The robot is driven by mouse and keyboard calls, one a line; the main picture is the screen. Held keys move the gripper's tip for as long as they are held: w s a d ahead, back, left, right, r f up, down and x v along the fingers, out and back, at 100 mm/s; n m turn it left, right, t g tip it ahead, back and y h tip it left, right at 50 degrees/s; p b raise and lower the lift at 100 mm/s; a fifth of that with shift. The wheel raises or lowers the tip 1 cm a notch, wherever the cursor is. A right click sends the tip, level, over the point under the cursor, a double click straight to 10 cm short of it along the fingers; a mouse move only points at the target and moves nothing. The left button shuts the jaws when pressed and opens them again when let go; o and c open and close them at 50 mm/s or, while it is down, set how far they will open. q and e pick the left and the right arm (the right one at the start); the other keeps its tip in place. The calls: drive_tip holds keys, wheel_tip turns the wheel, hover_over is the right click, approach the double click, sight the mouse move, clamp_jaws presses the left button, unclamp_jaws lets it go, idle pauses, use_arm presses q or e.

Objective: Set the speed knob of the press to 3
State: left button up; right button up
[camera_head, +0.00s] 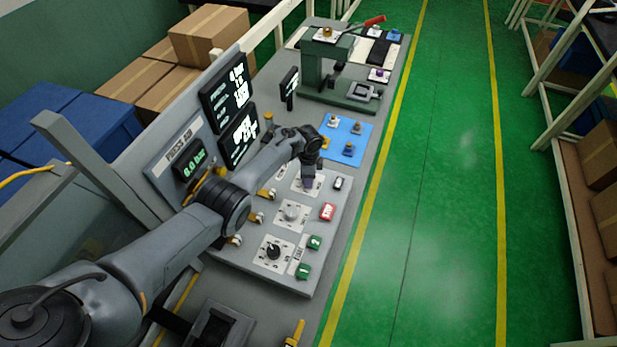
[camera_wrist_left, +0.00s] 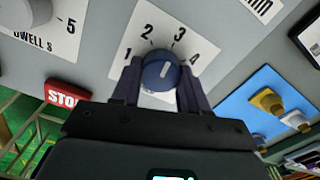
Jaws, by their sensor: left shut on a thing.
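The blue speed knob (camera_wrist_left: 160,74) sits on a white dial plate with the numbers 1, 2, 3 and 4 showing. A light pointer mark on the knob appears to lean up and right, roughly toward the 3, but it is small. My left gripper (camera_wrist_left: 158,88) is shut on the knob, one finger on each side. In the head view my left gripper (camera_head: 308,178) reaches down to the far dial plate of the press panel (camera_head: 328,238) and hides the knob. My right gripper is not in view.
A grey knob (camera_head: 291,213) and a black knob (camera_head: 273,251) sit nearer on the panel. A red STOP button (camera_head: 327,212) and green buttons (camera_head: 314,242) line its right side. A blue mat (camera_head: 344,128) with small knobs lies beyond.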

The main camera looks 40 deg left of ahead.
use_arm(q)
drive_tip(key=shift+m, duration=0.6)
drive_tip(key=o, duration=1.1)
drive_tip(key=shift+c, duration=0.2)
drive_tip(key=shift+r, duration=0.1)
wheel_tip(320, 180, up, 11)
drive_tip(key=p, duration=0.4)
drive_tip(key=shift+f, duration=0.2)
